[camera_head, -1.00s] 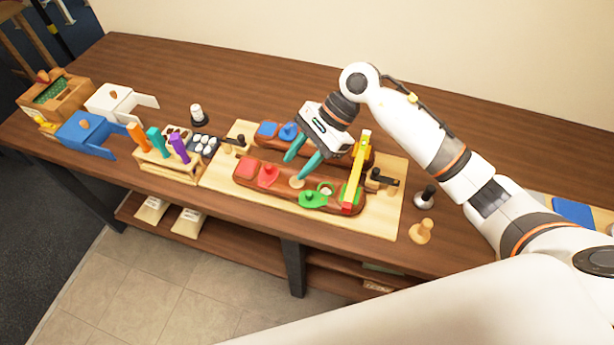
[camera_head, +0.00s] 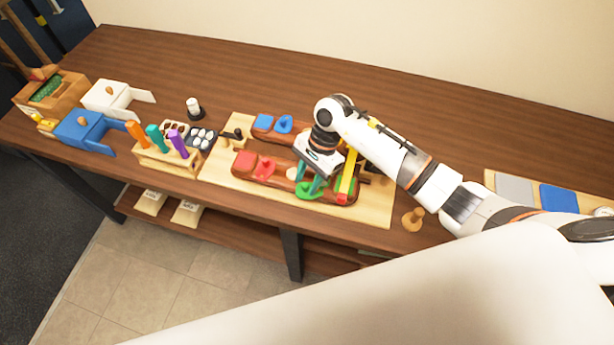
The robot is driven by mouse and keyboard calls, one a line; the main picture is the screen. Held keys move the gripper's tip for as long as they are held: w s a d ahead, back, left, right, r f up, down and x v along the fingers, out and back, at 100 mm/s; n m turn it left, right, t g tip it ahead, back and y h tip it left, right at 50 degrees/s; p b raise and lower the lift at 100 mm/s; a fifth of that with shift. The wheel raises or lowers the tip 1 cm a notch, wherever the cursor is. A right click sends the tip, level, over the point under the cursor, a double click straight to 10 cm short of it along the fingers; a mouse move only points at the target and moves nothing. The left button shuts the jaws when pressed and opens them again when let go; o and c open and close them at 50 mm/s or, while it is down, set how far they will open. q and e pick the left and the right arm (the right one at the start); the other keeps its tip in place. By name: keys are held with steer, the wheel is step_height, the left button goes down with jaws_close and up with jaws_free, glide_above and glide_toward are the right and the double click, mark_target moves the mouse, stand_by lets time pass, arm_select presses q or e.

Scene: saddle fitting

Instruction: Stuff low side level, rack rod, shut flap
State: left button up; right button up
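A brown front piece with a red flap (camera_head: 265,167), a green flap (camera_head: 309,190) and a pale round spot (camera_head: 292,173) lies on a light wooden board (camera_head: 222,172). A yellow bar (camera_head: 347,172) lies across its right end. A brown rear piece carries a blue flap (camera_head: 284,124). My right gripper (camera_head: 311,184) points down at the green flap, its teal fingers apart; whether they touch it is hard to tell. A wooden rack (camera_head: 160,160) holds orange (camera_head: 137,134), teal (camera_head: 156,140) and purple (camera_head: 178,144) rods. My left gripper is out of view.
A black-and-white knob piece (camera_head: 194,108) stands behind a tray of white pieces (camera_head: 201,138). Blue (camera_head: 80,130) and white (camera_head: 107,97) boxes with open doors stand left. A wooden peg (camera_head: 413,219) stands right of the board. The table's back is clear.

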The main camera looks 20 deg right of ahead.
steer(key=shift+a+f, duration=0.1)
steer(key=shift+f, duration=0.3)
steer(key=shift+c, duration=0.6)
